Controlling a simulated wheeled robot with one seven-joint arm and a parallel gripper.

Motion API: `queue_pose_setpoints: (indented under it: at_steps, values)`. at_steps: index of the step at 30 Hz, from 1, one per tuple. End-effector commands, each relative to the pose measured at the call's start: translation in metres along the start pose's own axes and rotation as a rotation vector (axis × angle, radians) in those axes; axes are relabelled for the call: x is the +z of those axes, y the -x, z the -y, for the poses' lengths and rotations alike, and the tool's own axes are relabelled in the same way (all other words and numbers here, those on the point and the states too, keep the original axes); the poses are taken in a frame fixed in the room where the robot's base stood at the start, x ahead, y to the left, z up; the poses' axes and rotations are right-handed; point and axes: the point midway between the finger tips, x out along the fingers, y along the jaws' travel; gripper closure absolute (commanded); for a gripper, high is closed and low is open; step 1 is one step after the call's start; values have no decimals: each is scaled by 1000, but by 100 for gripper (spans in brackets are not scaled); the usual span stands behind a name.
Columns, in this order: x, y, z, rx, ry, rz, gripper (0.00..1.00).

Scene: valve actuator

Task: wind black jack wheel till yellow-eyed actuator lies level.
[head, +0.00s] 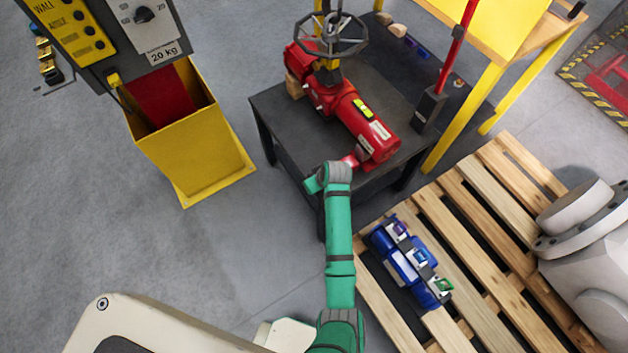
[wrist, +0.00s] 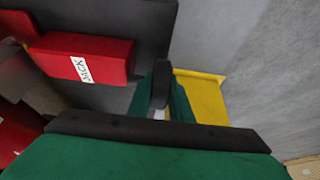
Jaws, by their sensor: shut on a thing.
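The red actuator (head: 345,110) lies on the dark table (head: 277,112), with a yellow-green level vial (head: 362,108) on top; I cannot tell whether it lies level. The red jack shows under its near end (head: 352,159). In the wrist view the jack (wrist: 85,60) is a red block with a white label reading JACK. The black jack wheel (wrist: 160,82) shows edge-on to the right of it. My gripper (wrist: 163,100) is shut on the wheel's rim, its green fingers on either side. In the head view my wrist hides the wheel.
A large spoked handwheel (head: 331,33) stands above the actuator's far end. A red pole (head: 456,50) rises at the table's right. A yellow bin (head: 197,157) stands left, a pallet (head: 470,230) with blue parts right. Grey floor lies clear between the bin and table.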

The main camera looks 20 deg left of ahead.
Motion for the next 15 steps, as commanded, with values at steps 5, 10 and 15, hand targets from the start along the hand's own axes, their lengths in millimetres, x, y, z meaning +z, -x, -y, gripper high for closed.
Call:
queue_pose_setpoints:
  at_steps: [5,10,15]
  values:
    - [0,-1,2,-4,1,3,62]
    - [0,0,1,-2,0,2,62]
    - [0,2,1,-1,0,1,62]
